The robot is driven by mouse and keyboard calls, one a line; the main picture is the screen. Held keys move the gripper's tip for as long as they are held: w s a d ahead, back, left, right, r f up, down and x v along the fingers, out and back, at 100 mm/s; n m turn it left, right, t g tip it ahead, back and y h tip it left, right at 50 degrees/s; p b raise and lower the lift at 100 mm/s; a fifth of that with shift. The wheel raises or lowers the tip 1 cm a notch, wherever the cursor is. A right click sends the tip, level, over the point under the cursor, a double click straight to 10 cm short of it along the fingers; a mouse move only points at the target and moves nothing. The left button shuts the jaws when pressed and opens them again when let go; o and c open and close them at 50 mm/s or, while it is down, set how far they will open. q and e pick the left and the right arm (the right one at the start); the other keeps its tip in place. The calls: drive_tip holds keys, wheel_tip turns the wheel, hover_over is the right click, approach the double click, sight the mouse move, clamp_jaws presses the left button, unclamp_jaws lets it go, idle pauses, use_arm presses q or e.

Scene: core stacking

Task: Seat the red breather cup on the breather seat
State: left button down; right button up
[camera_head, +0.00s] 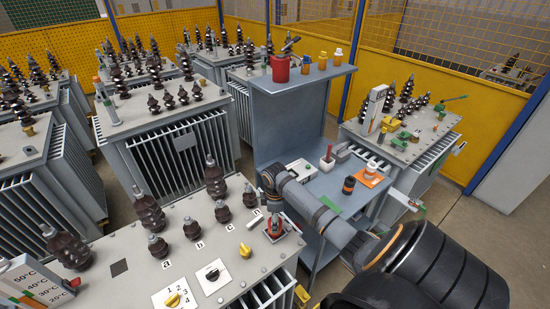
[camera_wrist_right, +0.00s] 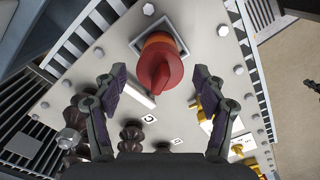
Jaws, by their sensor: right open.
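The red breather cup (camera_wrist_right: 160,68), with an orange band, stands on a grey square plate with a pale edge (camera_wrist_right: 138,43), which appears to be the breather seat, on the near transformer's lid. Whether it is fully down I cannot tell. In the head view the cup (camera_head: 275,229) is small and partly hidden by my right gripper. My right gripper (camera_wrist_right: 159,75) is open and empty, its two fingers apart on either side, just short of the cup. It also shows in the head view (camera_head: 276,208), above the seat. My left gripper is out of view.
The near transformer's lid (camera_head: 135,255) carries dark bushings (camera_head: 147,209), a yellow knob (camera_head: 245,250) and a black knob (camera_head: 212,274) near the seat. A grey bench (camera_head: 345,200) stands behind, with a red pot (camera_head: 281,68) and small coloured cups on its upper shelf.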

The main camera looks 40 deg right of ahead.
wheel_tip(320, 180, up, 6)
drive_tip(key=shift+r, duration=0.1)
